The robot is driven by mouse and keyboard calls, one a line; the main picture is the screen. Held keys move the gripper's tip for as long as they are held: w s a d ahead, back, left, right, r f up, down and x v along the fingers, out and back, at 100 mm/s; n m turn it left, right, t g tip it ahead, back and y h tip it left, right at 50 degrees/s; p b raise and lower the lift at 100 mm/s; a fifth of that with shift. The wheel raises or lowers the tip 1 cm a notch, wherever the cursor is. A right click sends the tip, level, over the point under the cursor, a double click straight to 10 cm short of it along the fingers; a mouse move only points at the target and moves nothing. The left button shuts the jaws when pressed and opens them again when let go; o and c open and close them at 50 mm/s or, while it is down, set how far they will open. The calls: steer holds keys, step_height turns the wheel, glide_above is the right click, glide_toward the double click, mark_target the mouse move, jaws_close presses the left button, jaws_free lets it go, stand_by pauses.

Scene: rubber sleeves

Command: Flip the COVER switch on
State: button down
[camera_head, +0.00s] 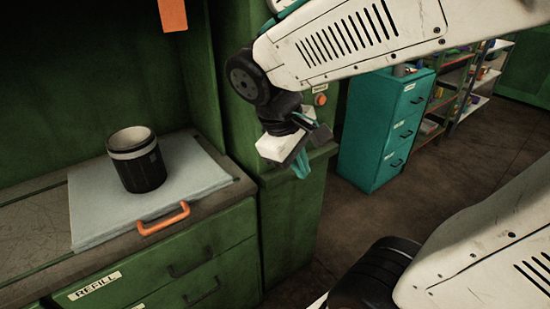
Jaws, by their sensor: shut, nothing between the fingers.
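My gripper (301,168) hangs below my white arm, with its teal fingertips pointing down and together, shut and empty. It is in front of the green cabinet post, beside the worktop. An orange round knob or switch (320,99) sits on the green post just behind and right of my gripper, under a small pale label (320,88). The label is too small to read, so I cannot tell whether this is the COVER switch or how it is set. My gripper is apart from it, lower and to the left in the picture.
A black cup-like container (140,170) with a pale rim stands on a light blue mat (205,174) with an orange handle (164,219). A green drawer (95,287) reads REFILL. A teal cabinet (375,125) and shelves (455,90) stand behind.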

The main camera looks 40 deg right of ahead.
steer(key=w+a+f+n+t+h, duration=0.1)
steer(key=w+f+n+h, duration=0.2)
steer(key=w+f+n, duration=0.3)
steer(key=w+a+f+n+t+h, duration=0.1)
steer(key=w+f+n+h, duration=0.3)
steer(key=w, duration=1)
step_height(320, 180, down, 2)
steer(key=n+t, duration=0.1)
steer(key=n, duration=0.1)
steer(key=shift+a+f+n+t+h, duration=0.2)
steer(key=shift+f+n+t+h, duration=0.05)
steer(key=shift+n+t+h, duration=0.05)
steer(key=w+d+f, duration=0.1)
steer(key=d+f, duration=0.1)
steer(key=d, duration=0.9)
steer(key=shift+d, duration=0.2)
steer(key=shift+w+a, duration=0.1)
steer(key=shift+w, duration=0.05)
